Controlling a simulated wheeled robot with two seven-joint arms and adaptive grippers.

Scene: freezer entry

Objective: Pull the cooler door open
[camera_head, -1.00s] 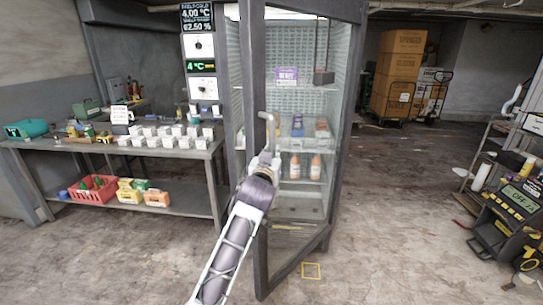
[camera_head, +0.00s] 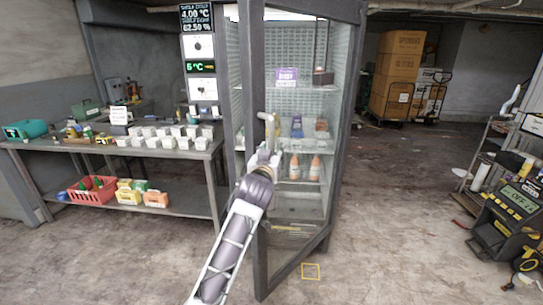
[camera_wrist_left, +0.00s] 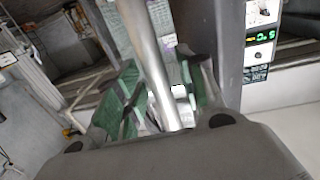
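The cooler door (camera_head: 252,200) is a glass panel in a dark grey frame. It stands ajar, its left edge swung toward me, with cooler shelves visible through the gap to its left. Its pale bar handle (camera_head: 269,122) is on that left edge. My left gripper (camera_head: 264,158) is at the handle's lower part. In the left wrist view, the handle bar (camera_wrist_left: 150,60) runs between the green-padded fingers of my left gripper (camera_wrist_left: 165,85). The fingers look apart, with background showing between the bar and the right finger. The right gripper is not in view.
Bottles (camera_head: 315,167) and boxes stand on the cooler shelves. A workbench (camera_head: 185,153) with white cartons is on the left. A yellow floor square (camera_head: 311,271) lies by the door. Cardboard boxes (camera_head: 398,75) are at the back. Free floor lies to the right of the cooler.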

